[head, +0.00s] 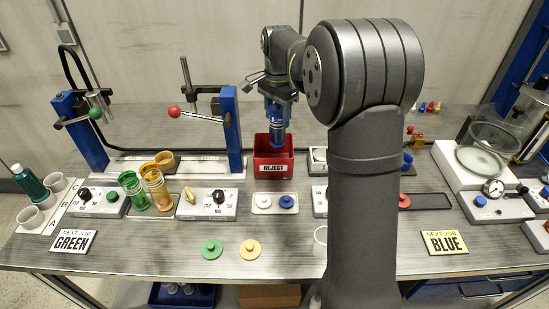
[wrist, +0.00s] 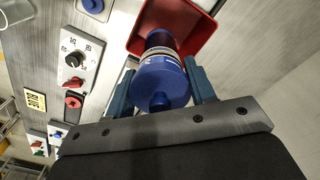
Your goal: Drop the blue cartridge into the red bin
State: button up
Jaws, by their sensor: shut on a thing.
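The blue cartridge (head: 277,128) hangs upright below my gripper (head: 278,100) in the head view, its lower end over or just inside the mouth of the red bin (head: 273,158). The bin carries a REJECT label. In the wrist view my gripper (wrist: 163,88) has its two blue fingers on either side of the cartridge's blue cap (wrist: 160,84), shut on it. The red bin (wrist: 200,22) shows beyond the cartridge there. The cartridge's lower end is partly hidden, so I cannot tell how deep it reaches.
A blue frame with a red-knobbed lever (head: 230,130) stands left of the bin. My arm hides part of the bench right of the bin.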

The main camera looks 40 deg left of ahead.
aim_at(278, 128)
jog(key=shift+f, duration=2.45)
jog(key=o, duration=1.4)
jog(key=shift+o, duration=0.2)
jog(key=shift+r, duration=0.1)
notch_tip(278, 128, up, 17)
jog(key=shift+r, duration=0.15)
notch_tip(278, 128, down, 17)
jog(key=shift+f, duration=0.15)
jog(key=shift+r, duration=0.7)
